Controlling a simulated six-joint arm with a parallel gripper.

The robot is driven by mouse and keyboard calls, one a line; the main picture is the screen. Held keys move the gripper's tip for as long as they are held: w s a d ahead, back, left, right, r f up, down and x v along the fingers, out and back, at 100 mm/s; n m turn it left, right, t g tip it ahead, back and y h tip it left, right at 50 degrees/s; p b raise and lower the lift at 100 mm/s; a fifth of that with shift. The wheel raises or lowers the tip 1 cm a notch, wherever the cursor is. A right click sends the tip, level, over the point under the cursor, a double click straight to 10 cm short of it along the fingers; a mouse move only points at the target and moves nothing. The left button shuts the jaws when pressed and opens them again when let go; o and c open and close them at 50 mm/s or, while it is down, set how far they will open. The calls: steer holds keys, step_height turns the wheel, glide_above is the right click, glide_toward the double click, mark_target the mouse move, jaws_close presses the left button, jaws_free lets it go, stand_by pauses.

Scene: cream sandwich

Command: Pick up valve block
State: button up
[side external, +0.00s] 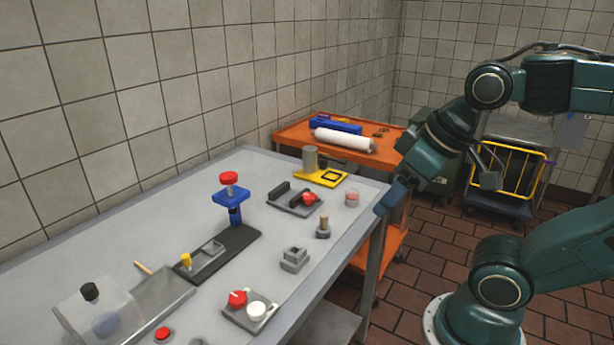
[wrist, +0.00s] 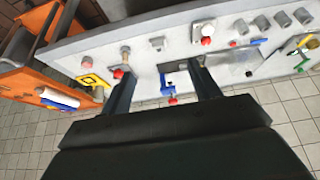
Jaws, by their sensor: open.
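A small stepped grey block (side external: 295,259), which looks like the valve block, sits on the grey table right of the middle. It also shows in the wrist view (wrist: 158,44), beyond the fingertips and between their lines. My gripper (side external: 384,208) is beside the table's right edge, apart from the block. In the wrist view my gripper (wrist: 161,70) has its two fingers wide apart with nothing between them. Next to the block stands a peg on a grey base (side external: 323,228), and a plate with red and white knobs (side external: 251,308) lies nearer the camera.
A blue stand with a red top (side external: 231,196) rises from a dark base. A dark fixture with a red knob (side external: 296,201), a yellow plate (side external: 320,179) and a small jar (side external: 352,199) stand farther back. An orange cart (side external: 290,134) adjoins the table. Bare tabletop surrounds the block.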

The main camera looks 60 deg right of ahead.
steer(key=m+g, duration=0.6)
steer(key=m, duration=1.2)
glide_above(298, 248)
step_height(298, 248, down, 9)
steer(key=shift+f, duration=4.25)
